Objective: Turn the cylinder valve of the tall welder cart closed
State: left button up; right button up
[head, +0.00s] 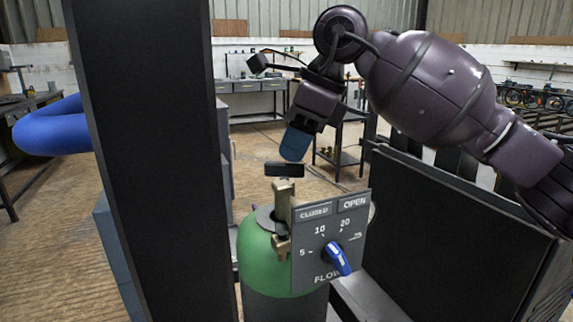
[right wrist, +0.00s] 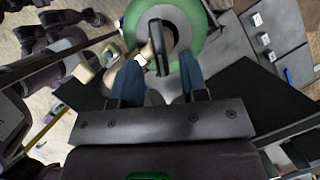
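The green gas cylinder (head: 262,262) stands upright on the cart. A brass valve (head: 283,196) rises from its top, with a flat black handle (head: 285,169) across it. My right gripper (head: 296,145) is just above the handle, blue fingers pointing down. In the right wrist view the fingers (right wrist: 159,82) are apart, with the handle (right wrist: 158,45) in line with the gap between them. I cannot see either finger touching it. A grey panel (head: 309,268) beside the valve reads CLOSED, OPEN and FLOW, with a blue knob (head: 339,258). My left gripper is not in view.
A tall black post (head: 140,160) stands left of the cylinder. A black cart panel (head: 445,235) stands to the right. A thick blue tube (head: 50,130) shows at far left. Workbenches (head: 255,98) stand at the back, with open wooden floor before them.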

aim_at(285, 163)
jog(key=shift+b+x, duration=0.35)
jog(key=shift+x, duration=1.3)
jog(key=shift+s+r, duration=0.1)
jog(key=shift+c, duration=0.2)
grip_shut()
